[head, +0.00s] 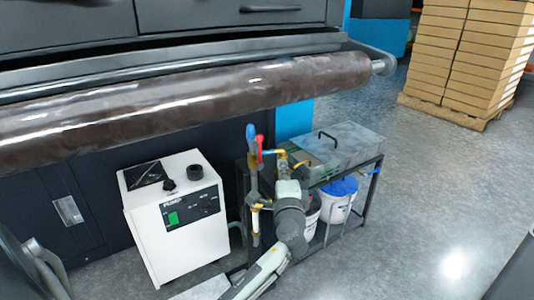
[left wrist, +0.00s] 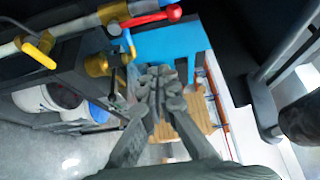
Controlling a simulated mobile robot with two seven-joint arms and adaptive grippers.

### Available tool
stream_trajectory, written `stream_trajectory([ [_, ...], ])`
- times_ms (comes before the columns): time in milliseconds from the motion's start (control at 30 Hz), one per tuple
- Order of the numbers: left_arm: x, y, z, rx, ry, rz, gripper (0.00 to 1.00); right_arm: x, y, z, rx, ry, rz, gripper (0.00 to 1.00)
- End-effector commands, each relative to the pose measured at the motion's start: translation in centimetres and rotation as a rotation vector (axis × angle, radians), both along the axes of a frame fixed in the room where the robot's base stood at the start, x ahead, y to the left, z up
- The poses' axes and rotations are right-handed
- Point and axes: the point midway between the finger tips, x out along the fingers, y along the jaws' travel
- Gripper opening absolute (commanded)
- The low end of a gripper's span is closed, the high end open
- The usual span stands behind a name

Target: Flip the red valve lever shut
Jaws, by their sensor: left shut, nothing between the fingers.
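In the left wrist view the red lever (left wrist: 154,18) runs sideways at the top, ending in a round red knob. My left gripper (head: 283,167) is right of the pipe and below the lever in the head view. In the left wrist view its fingers (left wrist: 160,82) are together and empty, with the lever apart from them, above in the picture. My right gripper is not seen.
A yellow handle (left wrist: 38,50) and brass fitting (left wrist: 97,65) lie near the lever. A white pump box (head: 175,222) stands left of the pipe. A large roll (head: 180,105) hangs overhead.

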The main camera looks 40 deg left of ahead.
Motion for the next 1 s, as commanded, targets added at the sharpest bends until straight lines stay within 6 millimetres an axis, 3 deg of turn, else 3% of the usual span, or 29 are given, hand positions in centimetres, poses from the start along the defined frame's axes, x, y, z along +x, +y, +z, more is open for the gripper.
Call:
stream_trajectory([
  [267,1.7,1.3,0.1,0.001,0.0,0.002,0.0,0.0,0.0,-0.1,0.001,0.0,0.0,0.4],
  [667,7.9,6.1,0.1,-0.001,-0.001,0.003,0.0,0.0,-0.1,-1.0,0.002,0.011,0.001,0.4],
  [733,7.2,6.7,0.0,-0.001,0.003,0.002,0.0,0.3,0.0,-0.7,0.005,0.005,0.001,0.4],
  [1000,4.9,8.1,0.0,-0.003,0.002,0.001,0.0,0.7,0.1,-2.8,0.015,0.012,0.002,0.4],
])
